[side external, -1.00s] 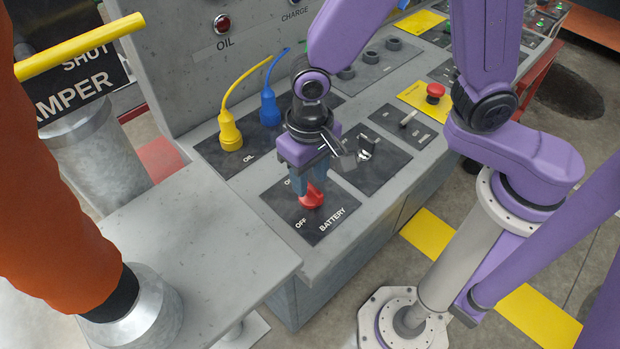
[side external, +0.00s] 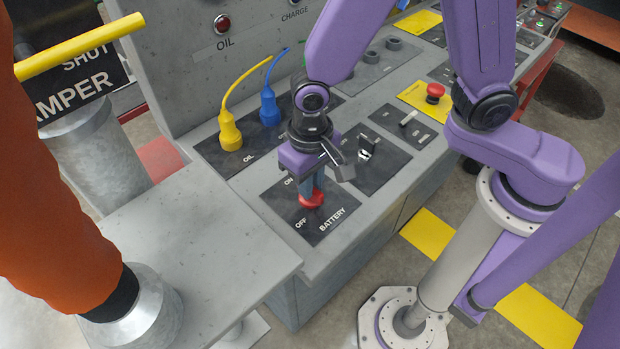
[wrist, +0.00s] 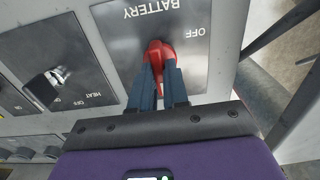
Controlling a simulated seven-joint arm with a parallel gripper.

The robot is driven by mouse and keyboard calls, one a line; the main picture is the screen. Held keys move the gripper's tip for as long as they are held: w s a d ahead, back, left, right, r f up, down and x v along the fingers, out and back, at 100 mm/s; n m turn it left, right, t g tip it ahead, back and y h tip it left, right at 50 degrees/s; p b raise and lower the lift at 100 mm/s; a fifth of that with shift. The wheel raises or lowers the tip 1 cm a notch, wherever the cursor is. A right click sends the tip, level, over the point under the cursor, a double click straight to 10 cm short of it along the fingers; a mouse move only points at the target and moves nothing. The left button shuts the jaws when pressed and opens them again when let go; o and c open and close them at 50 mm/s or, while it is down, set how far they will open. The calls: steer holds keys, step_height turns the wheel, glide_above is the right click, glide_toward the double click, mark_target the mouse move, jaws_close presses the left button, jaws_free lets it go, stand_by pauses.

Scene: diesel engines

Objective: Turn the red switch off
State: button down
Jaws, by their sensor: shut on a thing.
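The red switch (side external: 313,201) sits on the dark BATTERY panel (side external: 335,231), with ON and OFF marked beside it. It also shows in the wrist view (wrist: 157,50), between the two finger tips. My gripper (side external: 314,190) points down over the switch, and its blue-grey fingers are shut on it. In the wrist view, the fingers (wrist: 159,72) meet the red handle from both sides. The OFF label is near the switch in both views. Part of the handle is hidden by the fingers, so its exact angle is hard to tell.
A yellow plug (side external: 230,132) and a blue plug (side external: 269,106) stand on the console behind. A panel with a silver key-like switch (side external: 367,143) lies to the right, and a red push button (side external: 435,92) sits farther off. An orange limb-like form fills the left edge.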

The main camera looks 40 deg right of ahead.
steer(key=shift+n, duration=0.3)
steer(key=n, duration=0.3)
steer(key=shift+n, duration=0.4)
steer(key=n, duration=0.4)
steer(key=shift+n, duration=0.3)
steer(key=n, duration=0.8)
steer(key=shift+n, duration=0.3)
steer(key=c, duration=1.1)
jaws_free()
